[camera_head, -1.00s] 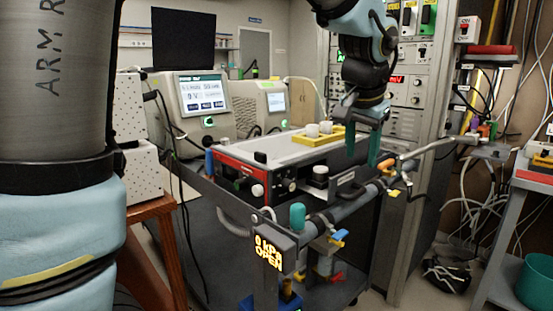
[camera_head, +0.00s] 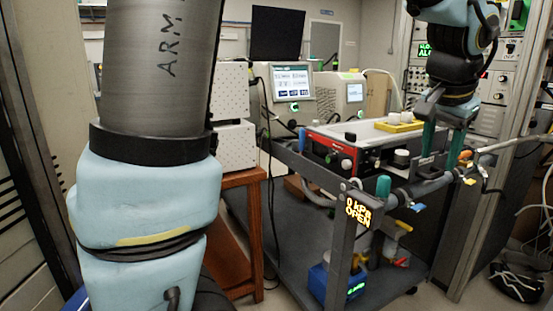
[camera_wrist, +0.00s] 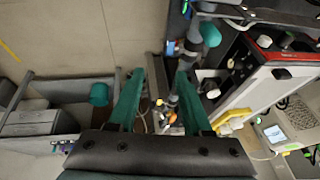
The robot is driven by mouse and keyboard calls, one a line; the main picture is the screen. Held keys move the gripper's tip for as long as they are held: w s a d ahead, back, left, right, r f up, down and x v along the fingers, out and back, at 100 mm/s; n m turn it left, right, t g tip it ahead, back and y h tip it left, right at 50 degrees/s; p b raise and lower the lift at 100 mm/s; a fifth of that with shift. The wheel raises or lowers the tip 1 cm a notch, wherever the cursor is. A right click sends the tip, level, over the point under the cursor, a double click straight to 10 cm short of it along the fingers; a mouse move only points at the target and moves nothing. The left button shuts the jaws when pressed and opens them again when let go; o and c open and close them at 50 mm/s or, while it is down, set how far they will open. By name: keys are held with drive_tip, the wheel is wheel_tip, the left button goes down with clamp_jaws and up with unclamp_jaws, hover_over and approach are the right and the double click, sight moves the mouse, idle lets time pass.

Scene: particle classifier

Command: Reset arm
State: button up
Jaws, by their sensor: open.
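My gripper (camera_head: 440,143) hangs from the arm at the upper right of the head view, pointing down, with its two teal fingers apart and nothing between them. It appears in front of the right end of the cart's top, near the pipe with valves (camera_head: 425,188). In the wrist view my gripper (camera_wrist: 159,80) is also open, its teal fingers spread. Floor, pipe fittings and small coloured valve parts show between and beyond them. Whether the fingers touch anything on the cart cannot be told.
A cart carries a red-fronted box (camera_head: 328,153), a yellow tray (camera_head: 398,126) and a display (camera_head: 358,210) reading "0 kPa OPEN". Monitored instruments (camera_head: 291,82) stand behind. A wooden stand (camera_head: 240,185) with white boxes is left of the cart. Racks and cables crowd the right.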

drive_tip(key=w+a+f+n+g+y+p, duration=0.1)
drive_tip(key=w+a+n+p, duration=0.15)
drive_tip(key=a, duration=0.65)
drive_tip(key=w+a+f+n+y+p, duration=0.1)
drive_tip(key=w+a+f+n+p, duration=0.15)
drive_tip(key=a, duration=0.65)
drive_tip(key=w+a+f+n+g+p, duration=0.1)
drive_tip(key=a+n+p, duration=0.25)
drive_tip(key=a, duration=0.55)
drive_tip(key=s+a+n+p, duration=0.1)
drive_tip(key=s+a, duration=0.1)
drive_tip(key=a, duration=0.3)
drive_tip(key=s+a+f+n+p, duration=0.1)
drive_tip(key=s+a+p, duration=0.1)
drive_tip(key=a, duration=0.3)
drive_tip(key=shift+s+a+f+n+y, duration=0.25)
drive_tip(key=shift+s+f+n+y, duration=0.05)
drive_tip(key=shift+n+y, duration=0.1)
